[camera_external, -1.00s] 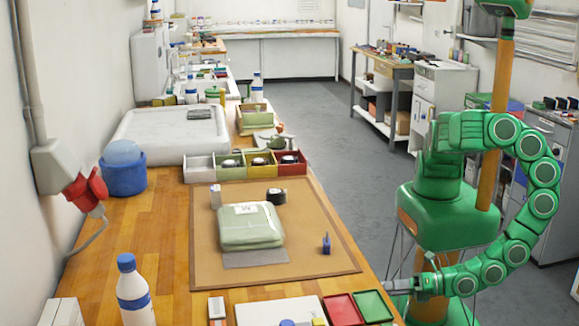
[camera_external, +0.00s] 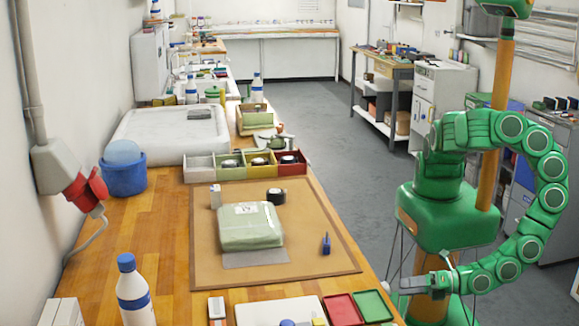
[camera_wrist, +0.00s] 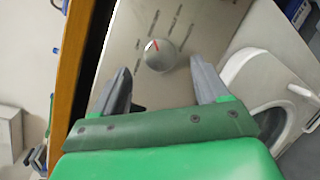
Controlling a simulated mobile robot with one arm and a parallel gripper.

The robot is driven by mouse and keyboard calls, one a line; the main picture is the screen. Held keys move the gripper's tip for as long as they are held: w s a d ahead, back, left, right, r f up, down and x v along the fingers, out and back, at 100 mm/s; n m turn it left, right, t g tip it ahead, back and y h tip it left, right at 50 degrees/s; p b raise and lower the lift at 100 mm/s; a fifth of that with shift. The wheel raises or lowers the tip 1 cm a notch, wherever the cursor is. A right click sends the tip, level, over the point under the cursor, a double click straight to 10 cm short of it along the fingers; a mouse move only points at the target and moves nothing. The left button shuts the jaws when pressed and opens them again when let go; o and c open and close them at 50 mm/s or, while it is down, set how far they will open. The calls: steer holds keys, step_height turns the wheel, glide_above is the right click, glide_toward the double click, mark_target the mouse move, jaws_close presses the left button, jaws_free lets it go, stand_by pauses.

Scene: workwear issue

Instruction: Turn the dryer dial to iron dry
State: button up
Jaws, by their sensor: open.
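The dryer dial (camera_wrist: 160,57) is a round grey knob on a pale control panel (camera_wrist: 210,22) in the wrist view. A red mark shows near the dial's upper edge. Several printed labels lie around it, too small to read. My gripper (camera_wrist: 161,70) is open, its two grey fingers apart on either side of the dial's line and pointing at the panel. I cannot tell how far the fingertips are from the dial. In the external view my gripper (camera_external: 408,285) is low beside the bench's right edge; the dial and panel are hidden there.
A round white door (camera_wrist: 268,120) stands out at the right in the wrist view. The wooden bench (camera_external: 155,215) runs along the arm's left, holding a brown mat (camera_external: 207,265), a green folded garment (camera_external: 250,227) and red and green trays (camera_external: 344,309). Open floor lies behind.

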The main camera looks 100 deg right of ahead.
steer(key=shift+v, duration=1.75)
